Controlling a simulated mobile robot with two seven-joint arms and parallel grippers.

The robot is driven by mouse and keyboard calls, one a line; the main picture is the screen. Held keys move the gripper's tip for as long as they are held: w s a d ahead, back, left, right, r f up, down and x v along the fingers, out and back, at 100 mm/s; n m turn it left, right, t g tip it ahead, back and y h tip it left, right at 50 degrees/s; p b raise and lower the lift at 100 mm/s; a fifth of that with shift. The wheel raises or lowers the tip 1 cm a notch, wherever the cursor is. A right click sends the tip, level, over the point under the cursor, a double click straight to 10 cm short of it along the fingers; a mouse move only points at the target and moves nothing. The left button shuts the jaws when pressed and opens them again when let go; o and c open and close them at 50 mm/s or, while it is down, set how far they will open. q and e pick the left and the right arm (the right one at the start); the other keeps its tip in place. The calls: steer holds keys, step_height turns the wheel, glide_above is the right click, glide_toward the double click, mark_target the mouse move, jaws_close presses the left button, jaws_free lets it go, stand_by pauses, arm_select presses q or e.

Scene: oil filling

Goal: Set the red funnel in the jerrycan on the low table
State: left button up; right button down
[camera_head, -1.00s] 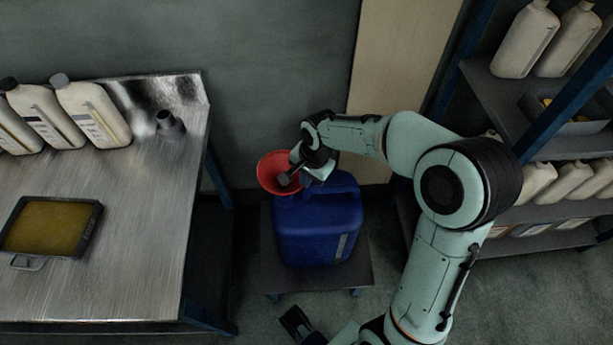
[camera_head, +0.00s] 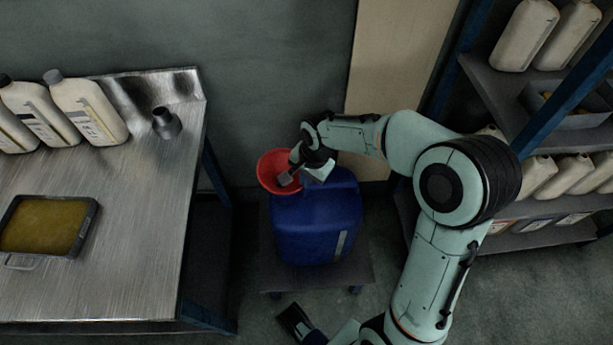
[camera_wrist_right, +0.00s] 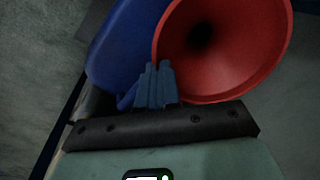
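The red funnel (camera_head: 268,174) shows at the upper left of the blue jerrycan (camera_head: 312,230), with its wide mouth facing up. The jerrycan stands upright on the low table (camera_head: 265,270). My right gripper (camera_head: 288,178) reaches over the funnel from the right. In the right wrist view its fingers (camera_wrist_right: 156,84) are close together at the rim of the funnel (camera_wrist_right: 235,50) and look shut on it. The jerrycan (camera_wrist_right: 125,45) lies behind. The jerrycan's opening and the funnel's spout end are hidden, so I cannot tell whether the spout is inside. A dark part at the bottom edge may be my left gripper (camera_head: 294,322).
A metal bench (camera_head: 120,230) on the left carries pale bottles (camera_head: 88,108), a small dark spouted piece (camera_head: 166,123) and a tray of yellowish oil (camera_head: 45,226). A shelf rack (camera_head: 490,90) with more bottles stands at the right. A gap separates bench and low table.

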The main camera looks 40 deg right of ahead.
steer(key=shift+a+f, duration=0.1)
steer(key=shift+f, duration=0.2)
